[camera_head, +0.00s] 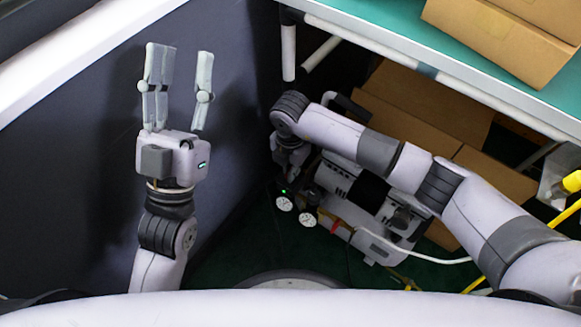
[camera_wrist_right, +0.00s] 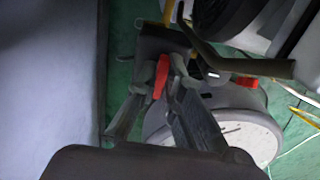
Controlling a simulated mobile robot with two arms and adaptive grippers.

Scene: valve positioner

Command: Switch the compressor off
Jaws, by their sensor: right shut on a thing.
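The compressor (camera_head: 338,182) is a grey and white machine on the dark green floor, partly covered by my right arm. Two white round gauges (camera_head: 284,204) show at its left end, next to a small green light. My right gripper (camera_head: 288,172) reaches down to that end, its fingertips hard to make out there. In the right wrist view my right gripper (camera_wrist_right: 164,74) is shut on a red switch (camera_wrist_right: 160,78) on a dark housing. Another red part (camera_wrist_right: 245,81) lies to the right, apart from the fingers. My left gripper (camera_head: 180,85) is open, empty and raised at the left.
A teal-topped table (camera_head: 385,25) with cardboard boxes (camera_head: 500,38) overhangs the compressor. More boxes (camera_head: 425,105) stand beneath it. A dark wall (camera_head: 75,190) bounds the left. A white hose (camera_head: 440,260) and yellow parts lie at the right.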

